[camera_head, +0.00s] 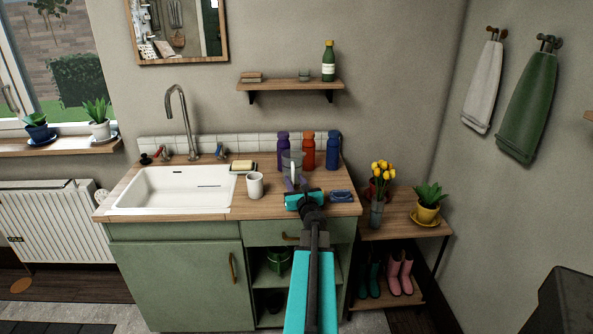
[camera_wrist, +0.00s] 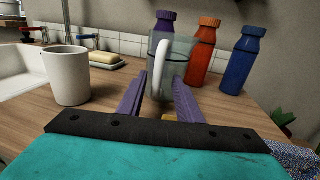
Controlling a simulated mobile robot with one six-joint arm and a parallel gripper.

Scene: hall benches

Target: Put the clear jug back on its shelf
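The clear jug (camera_head: 293,158) stands upright on the wooden counter, in front of several coloured bottles. In the wrist view the jug (camera_wrist: 180,65) is see-through, with a pale handle toward me. My gripper (camera_head: 295,184) is low over the counter just in front of it. Its two purple fingers (camera_wrist: 158,100) are apart, one on each side of the handle in the picture. I cannot tell whether they touch the jug. A wooden wall shelf (camera_head: 290,87) above the counter holds a green bottle, a small glass and a low stack.
A white mug (camera_head: 255,184) stands left of my gripper, with a soap dish (camera_head: 243,167) behind it. The sink (camera_head: 175,189) is further left. Purple (camera_head: 283,147), orange (camera_head: 308,151) and blue (camera_head: 333,151) bottles stand behind the jug. A blue patterned item (camera_head: 342,196) lies to the right.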

